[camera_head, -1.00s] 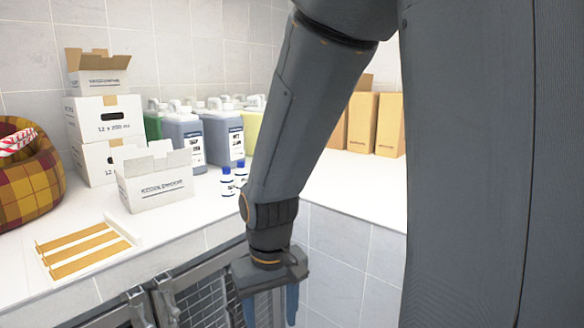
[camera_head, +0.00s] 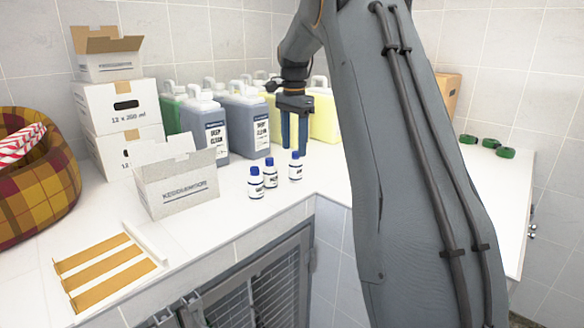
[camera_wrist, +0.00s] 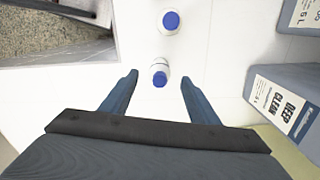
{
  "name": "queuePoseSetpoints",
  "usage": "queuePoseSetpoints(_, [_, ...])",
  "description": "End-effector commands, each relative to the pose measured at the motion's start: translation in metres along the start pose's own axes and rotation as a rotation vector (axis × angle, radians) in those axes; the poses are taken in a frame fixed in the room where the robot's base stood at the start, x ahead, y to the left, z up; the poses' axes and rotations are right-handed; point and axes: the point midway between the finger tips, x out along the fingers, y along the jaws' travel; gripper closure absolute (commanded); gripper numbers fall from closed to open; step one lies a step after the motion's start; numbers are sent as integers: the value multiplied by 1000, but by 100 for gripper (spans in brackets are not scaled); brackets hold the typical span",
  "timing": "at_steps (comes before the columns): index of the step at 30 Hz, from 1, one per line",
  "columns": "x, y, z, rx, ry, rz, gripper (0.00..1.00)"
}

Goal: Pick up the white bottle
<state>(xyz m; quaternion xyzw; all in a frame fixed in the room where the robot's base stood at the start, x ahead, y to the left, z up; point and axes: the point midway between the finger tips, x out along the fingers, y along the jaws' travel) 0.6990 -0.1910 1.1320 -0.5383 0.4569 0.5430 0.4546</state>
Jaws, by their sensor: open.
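In the wrist view, one white bottle (camera_wrist: 160,68) appears between the tips of my gripper (camera_wrist: 158,76), with no contact visible. Another white bottle (camera_wrist: 168,27) stands farther up that view. The third is not seen there.
Large grey jugs (camera_head: 247,125) labelled "DEEP CLEAN" stand close beside my gripper. A white open carton (camera_head: 180,187) is left of the bottles. The counter's front edge and a metal cage door (camera_head: 270,285) lie below. Green objects (camera_head: 490,143) sit at right.

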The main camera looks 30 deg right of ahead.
Motion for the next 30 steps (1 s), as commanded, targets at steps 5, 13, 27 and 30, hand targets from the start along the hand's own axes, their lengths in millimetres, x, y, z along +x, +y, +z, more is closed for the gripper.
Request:
queuePoseSetpoints(5, [10, 2, -9, 19, 1, -1, 45])
queuePoseSetpoints(13, [36, 3, -11, 22, 1, -1, 45])
queuePoseSetpoints(27, [78, 1, -9, 18, 2, -5, 45])
queuePoseSetpoints(30, [78, 0, -9, 17, 2, -5, 45])
